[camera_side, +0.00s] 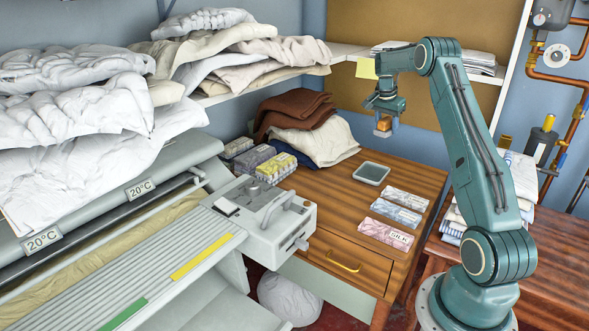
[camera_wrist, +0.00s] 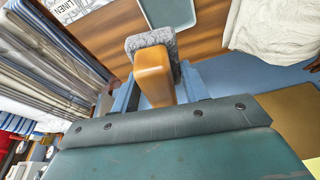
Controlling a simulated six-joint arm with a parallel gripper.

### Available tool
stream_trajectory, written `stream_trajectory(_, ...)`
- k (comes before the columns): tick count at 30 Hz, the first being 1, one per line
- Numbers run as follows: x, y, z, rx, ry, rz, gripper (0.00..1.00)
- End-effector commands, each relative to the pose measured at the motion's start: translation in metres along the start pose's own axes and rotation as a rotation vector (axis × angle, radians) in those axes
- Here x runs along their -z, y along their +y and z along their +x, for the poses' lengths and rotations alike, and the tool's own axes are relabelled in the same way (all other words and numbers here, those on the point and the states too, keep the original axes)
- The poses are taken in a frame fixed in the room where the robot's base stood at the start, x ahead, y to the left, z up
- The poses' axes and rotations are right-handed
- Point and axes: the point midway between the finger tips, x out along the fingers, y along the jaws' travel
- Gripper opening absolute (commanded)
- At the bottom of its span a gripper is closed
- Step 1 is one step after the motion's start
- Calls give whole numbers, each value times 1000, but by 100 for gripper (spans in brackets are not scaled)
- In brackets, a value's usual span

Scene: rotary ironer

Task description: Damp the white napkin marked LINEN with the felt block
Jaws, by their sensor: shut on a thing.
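My gripper (camera_side: 384,118) is shut on the felt block (camera_wrist: 150,42), which has an orange-brown handle and a grey felt face. It is held in the air above the wooden table, and the handle shows between the fingers in the wrist view. The white napkin marked LINEN (camera_wrist: 68,12) lies at the upper left of the wrist view, partly cut off by the frame. In the side view, a row of folded cloths lies on the table; the front one reads SILK (camera_side: 386,233), and the other labels are too small to read surely.
A shallow grey-blue tray (camera_side: 371,173) lies on the table behind the cloths, below my gripper. Brown and cream cloths (camera_side: 316,142) are piled at the table's back left. The ironer (camera_side: 262,222) stands to the left. Bare wood (camera_side: 330,205) lies left of the cloths.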

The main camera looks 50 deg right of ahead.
Motion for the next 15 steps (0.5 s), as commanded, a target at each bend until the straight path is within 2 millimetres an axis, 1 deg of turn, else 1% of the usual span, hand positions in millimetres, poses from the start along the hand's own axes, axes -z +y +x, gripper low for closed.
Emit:
stream_trajectory(1, -3, 8, 5, -12, -2, 30, 27)
stream_trajectory(8, -20, 44, 29, -64, -5, 199, 27)
stream_trajectory(15, -43, 85, 51, -117, -3, 372, 27)
